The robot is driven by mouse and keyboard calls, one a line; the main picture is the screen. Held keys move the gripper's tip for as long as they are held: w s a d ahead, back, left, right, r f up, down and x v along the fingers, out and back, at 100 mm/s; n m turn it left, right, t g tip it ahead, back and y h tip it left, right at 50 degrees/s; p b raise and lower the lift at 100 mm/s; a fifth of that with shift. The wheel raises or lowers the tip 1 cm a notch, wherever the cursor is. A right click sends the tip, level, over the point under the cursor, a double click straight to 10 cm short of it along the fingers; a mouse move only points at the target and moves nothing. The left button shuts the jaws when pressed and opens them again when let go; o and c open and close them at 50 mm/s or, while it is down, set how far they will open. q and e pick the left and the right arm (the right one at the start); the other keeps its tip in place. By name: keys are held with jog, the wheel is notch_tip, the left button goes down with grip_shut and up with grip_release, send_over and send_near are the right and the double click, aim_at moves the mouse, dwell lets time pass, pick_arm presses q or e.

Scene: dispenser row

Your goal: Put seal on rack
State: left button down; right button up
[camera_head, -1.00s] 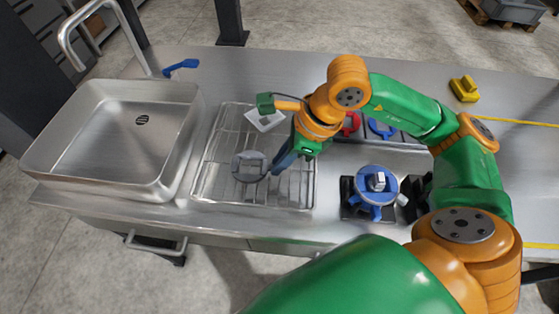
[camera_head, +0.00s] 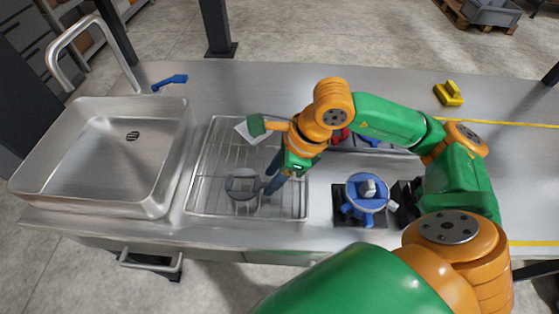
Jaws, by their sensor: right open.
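The wire rack (camera_head: 211,181) lies on the steel counter, right of the sink. A dark grey round part (camera_head: 243,184), apparently the seal, is at the rack's front middle and looks to rest flat on the wires. My right gripper (camera_head: 271,178) is over the rack, just right of the grey part. Its dark fingers are apart and it is open, with nothing visibly held. Whether a fingertip still touches the part's right edge I cannot tell. My left gripper is not in view.
A blue valve-like device (camera_head: 366,194) stands on a black base right of the rack. The sink (camera_head: 105,158) is left. Red and blue parts sit behind my right arm. A yellow object (camera_head: 449,93) lies at back right.

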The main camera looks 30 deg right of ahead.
jog(key=v, duration=1.1)
jog(key=shift+r, duration=0.3)
jog(key=shift+s, duration=0.15)
